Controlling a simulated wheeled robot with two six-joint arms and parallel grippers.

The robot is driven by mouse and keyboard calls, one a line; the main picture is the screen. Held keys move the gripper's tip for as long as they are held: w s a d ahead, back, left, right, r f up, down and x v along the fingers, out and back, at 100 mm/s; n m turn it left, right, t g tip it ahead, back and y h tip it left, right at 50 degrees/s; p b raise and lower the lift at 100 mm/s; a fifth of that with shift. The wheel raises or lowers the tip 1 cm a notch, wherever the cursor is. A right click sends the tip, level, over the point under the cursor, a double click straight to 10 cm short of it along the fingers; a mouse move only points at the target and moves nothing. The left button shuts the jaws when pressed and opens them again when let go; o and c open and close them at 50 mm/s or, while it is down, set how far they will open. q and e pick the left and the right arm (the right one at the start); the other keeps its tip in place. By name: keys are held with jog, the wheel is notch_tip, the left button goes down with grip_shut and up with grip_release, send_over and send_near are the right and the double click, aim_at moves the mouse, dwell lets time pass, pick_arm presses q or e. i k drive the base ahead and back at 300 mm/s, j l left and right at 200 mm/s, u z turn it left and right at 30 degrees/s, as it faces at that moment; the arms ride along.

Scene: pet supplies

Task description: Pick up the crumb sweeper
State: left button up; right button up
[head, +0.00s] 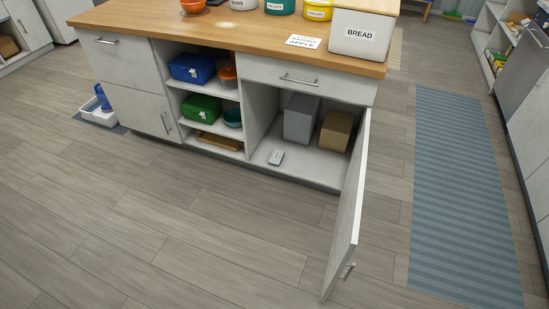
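Neither of my grippers is in view.
The cupboard door (346,215) stands wide open, jutting toward me at the right. Open shelves left of the cupboard hold a blue bin (192,68) and a green bin (202,108). A striped blue rug (462,190) lies right. The wooden floor in front is clear.

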aim_at(276, 157)
jog(key=i+j+z, duration=0.3)
jog(key=j, duration=0.3)
jog(key=i+j+z, duration=0.1)
jog(key=j, duration=0.25)
jog(key=i+j+z, duration=0.15)
jog(key=j, duration=0.2)
jog(key=i+j+z, duration=0.15)
jog(key=j, duration=0.2)
jog(key=i+j+z, duration=0.15)
jog(key=j, duration=0.2)
